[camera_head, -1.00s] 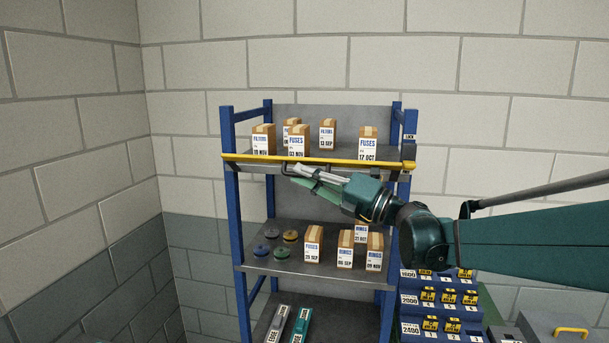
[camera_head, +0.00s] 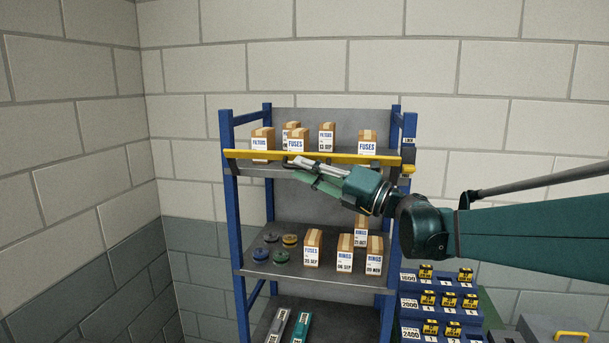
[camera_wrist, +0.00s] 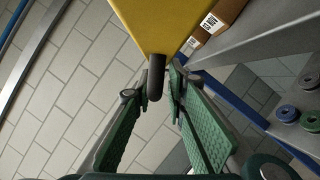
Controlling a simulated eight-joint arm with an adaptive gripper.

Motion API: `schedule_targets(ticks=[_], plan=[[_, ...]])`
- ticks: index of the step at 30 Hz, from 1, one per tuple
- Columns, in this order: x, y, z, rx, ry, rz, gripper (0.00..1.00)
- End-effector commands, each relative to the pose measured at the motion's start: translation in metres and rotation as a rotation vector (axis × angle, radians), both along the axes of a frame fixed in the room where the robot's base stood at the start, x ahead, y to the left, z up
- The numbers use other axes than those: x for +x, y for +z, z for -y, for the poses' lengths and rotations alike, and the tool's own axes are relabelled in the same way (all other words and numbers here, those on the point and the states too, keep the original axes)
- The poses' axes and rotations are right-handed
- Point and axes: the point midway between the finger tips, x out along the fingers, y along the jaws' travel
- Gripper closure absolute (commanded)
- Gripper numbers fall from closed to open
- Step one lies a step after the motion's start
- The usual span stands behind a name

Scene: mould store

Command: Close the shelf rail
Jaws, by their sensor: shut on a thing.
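The yellow shelf rail (camera_head: 345,158) runs across the front of the top shelf, in front of the lower part of the boxes there. Its right end is near the right post, slightly above a small yellow and grey bracket (camera_head: 408,168). My gripper (camera_head: 300,163) is at the rail's left-middle part, reaching in from the right. In the wrist view the rail (camera_wrist: 158,22) shows from close up, with a dark handle (camera_wrist: 155,76) hanging from it. My fingers (camera_wrist: 153,98) are shut on this handle. Part of the handle is hidden in the head view.
The blue shelf rack (camera_head: 233,210) holds boxes marked FUSES (camera_head: 297,140) and others on the top shelf, with reels (camera_head: 281,256) and boxes on the middle shelf. Blue bins (camera_head: 440,300) stand at lower right. A grey bar (camera_head: 540,188) crosses behind my arm.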

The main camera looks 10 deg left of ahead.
Motion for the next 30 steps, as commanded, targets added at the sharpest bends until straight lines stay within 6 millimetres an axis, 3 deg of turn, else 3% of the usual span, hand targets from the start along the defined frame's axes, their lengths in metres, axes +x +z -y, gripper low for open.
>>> schedule_targets(ticks=[8, 20, 23, 30], plan=[[0.015, 0.024, -0.002, 0.008, 0.007, 0.002, 0.99], [0.035, 0.037, -0.002, 0.008, 0.006, 0.003, 0.81], [0.037, 0.038, -0.002, 0.007, 0.005, 0.003, 0.86], [0.038, 0.039, -0.002, 0.008, 0.007, 0.002, 0.86]])
